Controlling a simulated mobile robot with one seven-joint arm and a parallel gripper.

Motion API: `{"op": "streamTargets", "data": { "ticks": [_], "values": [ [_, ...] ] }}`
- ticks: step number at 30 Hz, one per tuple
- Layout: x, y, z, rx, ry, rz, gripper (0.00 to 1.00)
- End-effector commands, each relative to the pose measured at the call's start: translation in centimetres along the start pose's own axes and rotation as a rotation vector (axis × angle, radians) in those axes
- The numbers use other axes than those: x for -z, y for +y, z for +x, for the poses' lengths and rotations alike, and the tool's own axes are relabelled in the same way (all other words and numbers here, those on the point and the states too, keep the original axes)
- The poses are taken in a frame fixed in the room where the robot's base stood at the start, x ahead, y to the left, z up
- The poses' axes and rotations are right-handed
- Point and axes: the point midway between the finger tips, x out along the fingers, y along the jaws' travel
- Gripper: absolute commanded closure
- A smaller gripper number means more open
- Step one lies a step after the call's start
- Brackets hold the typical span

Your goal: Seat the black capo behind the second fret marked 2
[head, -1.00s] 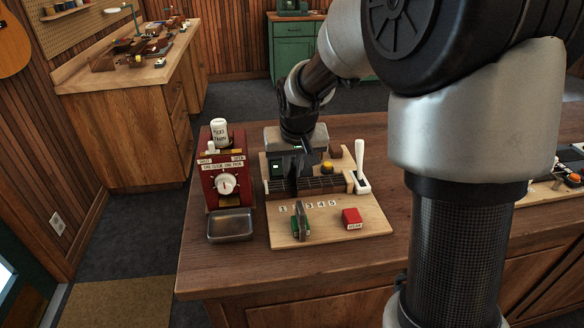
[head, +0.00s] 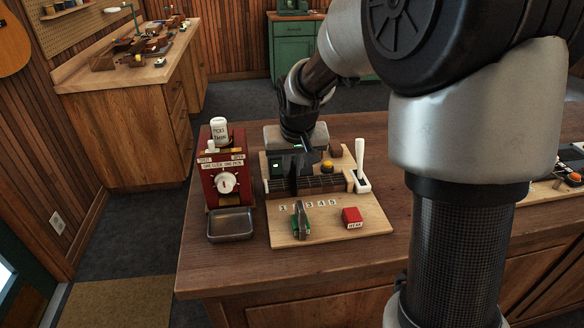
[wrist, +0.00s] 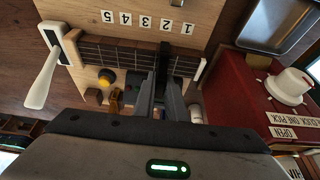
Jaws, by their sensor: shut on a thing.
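The black capo (wrist: 164,58) shows as a dark bar between my fingertips in the wrist view. My gripper (wrist: 162,82) is shut on it. The capo lies across the dark fretboard (wrist: 117,52), about in line with the label 2 (wrist: 165,23). I cannot tell whether it is pressed down on the strings. In the head view my gripper (head: 297,186) is over the left part of the neck (head: 325,182), and its dark fingers hide most of the capo.
A green and grey clip (head: 300,220) stands on the wooden board (head: 330,237), hiding the label 2 from the head. A red block (head: 352,217) sits right of it. A red box with a dial (head: 226,183) and a metal tray (head: 231,224) stand left. A white lever (head: 360,165) rises right.

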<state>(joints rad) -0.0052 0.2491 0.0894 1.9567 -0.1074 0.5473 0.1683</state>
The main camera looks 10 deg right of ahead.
Motion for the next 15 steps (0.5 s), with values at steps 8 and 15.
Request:
{"op": "streamTargets", "data": {
  "ticks": [8,15],
  "values": [
    [-0.01,0.0,0.04,0.0,0.0,0.0,1.0],
    [-0.19,0.0,0.47,0.0,0.0,0.0,1.0]
  ]
}}
